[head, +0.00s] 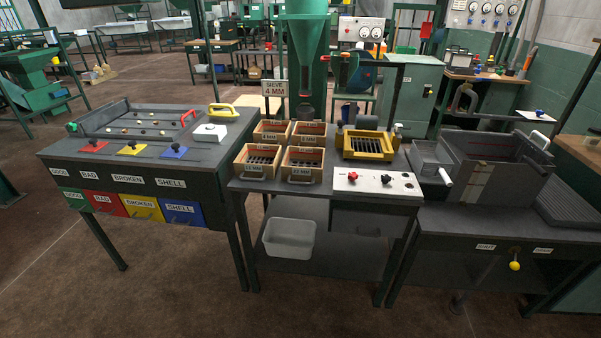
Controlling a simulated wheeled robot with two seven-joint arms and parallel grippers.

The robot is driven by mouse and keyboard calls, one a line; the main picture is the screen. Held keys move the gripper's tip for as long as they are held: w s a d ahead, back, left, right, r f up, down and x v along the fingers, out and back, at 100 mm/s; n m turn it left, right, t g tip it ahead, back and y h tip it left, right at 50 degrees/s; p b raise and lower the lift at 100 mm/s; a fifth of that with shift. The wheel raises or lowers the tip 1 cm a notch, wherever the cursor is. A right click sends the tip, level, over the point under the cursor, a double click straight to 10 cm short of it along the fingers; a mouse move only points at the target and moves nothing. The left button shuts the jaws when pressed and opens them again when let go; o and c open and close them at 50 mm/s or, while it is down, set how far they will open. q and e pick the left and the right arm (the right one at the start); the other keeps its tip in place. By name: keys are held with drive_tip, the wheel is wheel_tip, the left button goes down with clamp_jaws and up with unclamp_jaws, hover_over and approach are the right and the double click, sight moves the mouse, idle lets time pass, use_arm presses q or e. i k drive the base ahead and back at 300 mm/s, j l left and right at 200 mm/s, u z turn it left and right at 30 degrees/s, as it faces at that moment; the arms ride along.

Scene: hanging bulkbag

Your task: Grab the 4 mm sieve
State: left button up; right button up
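Several wooden box sieves stand in two rows on the middle table. The back-left sieve (284,143) has a small front label that seems to read 4 MM. The back-right sieve (321,129) has a label too small to read surely. The front-left sieve (240,161) and front-right sieve (322,165) carry larger-number labels, not clearly legible. The sieves sit close together, with the front row partly hiding the back row. A sign (273,88) behind them reads SIEVE 4 MM. Neither of my grippers shows in the head view.
A green hopper (306,45) hangs just behind the sieves. To their right are a yellow framed tray (368,146) and a white control panel (377,182) with knobs. A sorting table (120,160) stands left, a dark bin bench (490,175) right. A clear tub (289,238) sits below.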

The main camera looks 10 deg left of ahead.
sight(268, 131)
drive_tip(key=j+z, duration=0.1)
drive_tip(key=z, duration=0.8)
drive_tip(key=k+j+z, duration=0.1)
drive_tip(key=j+z, duration=0.25)
drive_tip(key=k+j+z, duration=0.15)
drive_tip(key=j+z, duration=0.2)
drive_tip(key=j, duration=0.2)
drive_tip(key=k+j+z, duration=0.4)
drive_tip(key=j+z, duration=0.25)
drive_tip(key=j, duration=0.1)
